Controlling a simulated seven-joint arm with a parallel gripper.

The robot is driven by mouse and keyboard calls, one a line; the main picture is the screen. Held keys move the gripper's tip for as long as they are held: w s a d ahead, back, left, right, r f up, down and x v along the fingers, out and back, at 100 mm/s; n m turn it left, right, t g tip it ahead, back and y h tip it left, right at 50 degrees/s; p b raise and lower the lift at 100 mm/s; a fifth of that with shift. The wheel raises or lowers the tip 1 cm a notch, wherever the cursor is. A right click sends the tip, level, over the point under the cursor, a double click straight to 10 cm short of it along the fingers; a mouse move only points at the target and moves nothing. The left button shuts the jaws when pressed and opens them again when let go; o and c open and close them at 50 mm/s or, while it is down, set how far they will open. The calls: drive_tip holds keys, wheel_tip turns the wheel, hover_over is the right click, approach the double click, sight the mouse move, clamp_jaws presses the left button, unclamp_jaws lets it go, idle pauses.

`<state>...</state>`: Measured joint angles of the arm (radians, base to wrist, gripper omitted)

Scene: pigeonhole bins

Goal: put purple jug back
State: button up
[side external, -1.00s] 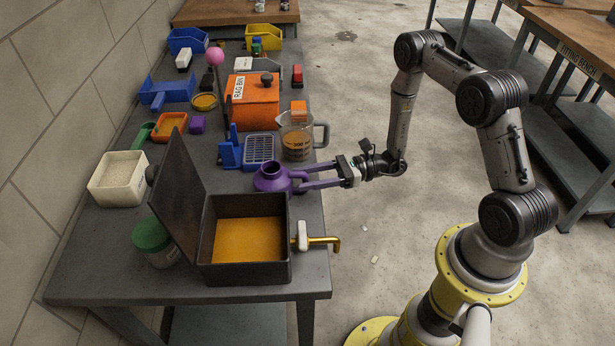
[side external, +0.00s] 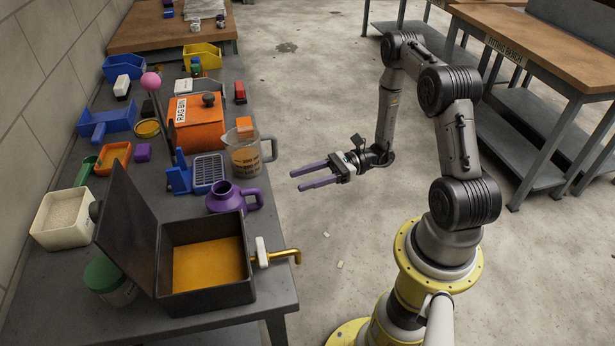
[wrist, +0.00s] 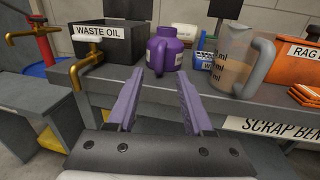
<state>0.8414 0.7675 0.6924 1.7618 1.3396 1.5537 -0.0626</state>
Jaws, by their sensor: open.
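The purple jug (side external: 232,197) stands upright on the grey bench, near its right edge, just behind the dark open box in the side view. In the wrist view the jug (wrist: 165,52) stands beyond my fingertips, to the right of the box labelled WASTE OIL (wrist: 112,40). My gripper (side external: 295,180) is open and empty, out past the bench edge to the right of the jug and apart from it. Its two purple fingers (wrist: 158,86) point toward the bench, with clear space between them.
A clear measuring jug (side external: 243,160) stands close behind the purple jug. A brass tap (side external: 280,257) sticks out from the waste oil box past the bench edge. A blue rack (side external: 208,170) and an orange RAG BIN (side external: 196,130) stand farther back.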

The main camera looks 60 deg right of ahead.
drive_tip(key=s+a+r+n+g+h, duration=0.2)
drive_tip(key=s+a+r+n+g, duration=0.2)
drive_tip(key=r+n+g, duration=0.25)
drive_tip(key=s+a+r+n+g+h, duration=0.2)
drive_tip(key=s+a+r+n+g, duration=0.1)
drive_tip(key=a+r+n+g, duration=0.3)
drive_tip(key=s+d+r+n+t+h, duration=0.4)
drive_tip(key=s+r+n+t+h, duration=0.3)
drive_tip(key=s+r+n+h, duration=0.3)
drive_tip(key=r+n, duration=0.1)
drive_tip(key=n, duration=0.1)
drive_tip(key=shift+s+r+n+t+h, duration=0.2)
drive_tip(key=shift+s+n+t+h, duration=0.1)
drive_tip(key=shift+n+t+h, duration=0.1)
drive_tip(key=shift+d, duration=0.1)
idle(0.5)
